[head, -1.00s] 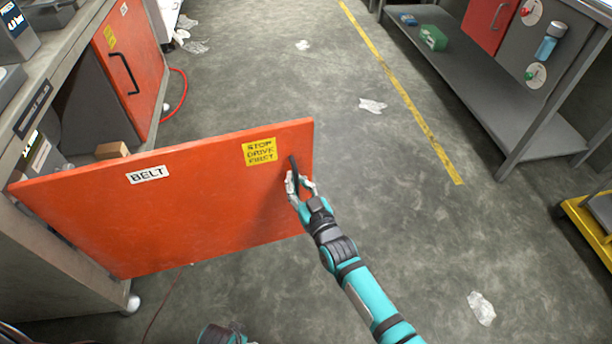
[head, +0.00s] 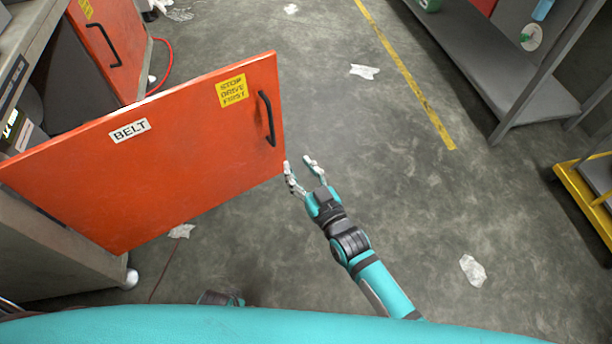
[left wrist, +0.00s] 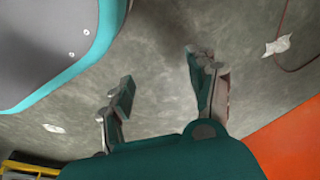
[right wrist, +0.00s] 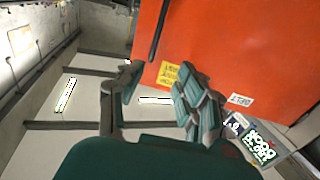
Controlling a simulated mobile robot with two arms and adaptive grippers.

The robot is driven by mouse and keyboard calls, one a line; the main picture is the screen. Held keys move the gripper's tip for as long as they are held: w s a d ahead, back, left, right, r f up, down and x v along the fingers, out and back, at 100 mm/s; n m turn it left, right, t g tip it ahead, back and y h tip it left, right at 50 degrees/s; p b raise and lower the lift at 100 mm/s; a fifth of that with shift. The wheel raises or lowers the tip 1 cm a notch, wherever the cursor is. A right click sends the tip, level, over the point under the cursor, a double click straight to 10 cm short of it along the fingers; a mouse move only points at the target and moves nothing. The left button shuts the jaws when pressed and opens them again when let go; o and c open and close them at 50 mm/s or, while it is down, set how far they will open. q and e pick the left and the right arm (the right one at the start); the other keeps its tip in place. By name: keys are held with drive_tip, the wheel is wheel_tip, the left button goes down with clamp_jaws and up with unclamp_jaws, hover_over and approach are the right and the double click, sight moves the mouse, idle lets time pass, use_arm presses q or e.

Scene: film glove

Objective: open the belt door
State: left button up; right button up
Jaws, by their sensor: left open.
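The orange belt door (head: 170,165), with a white "BELT" label (head: 129,130) and a yellow notice (head: 232,90), stands swung wide out from the grey bench at the left. Its black handle (head: 266,118) is near the free edge. My right gripper (head: 302,168) is open and empty, just below the handle and apart from it. The right wrist view shows its spread fingers (right wrist: 158,92) in front of the door (right wrist: 235,50). My left gripper (left wrist: 163,82) is open and empty above the floor; in the left wrist view a strip of the door (left wrist: 290,140) shows at lower right.
Another orange door (head: 110,45) is at the upper left, with a red hose (head: 163,70) beside it. A grey shelf (head: 530,95) and a yellow cart (head: 585,200) stand at the right. The middle floor is clear apart from scraps of paper (head: 364,71).

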drive_tip(key=shift+v, duration=1.7)
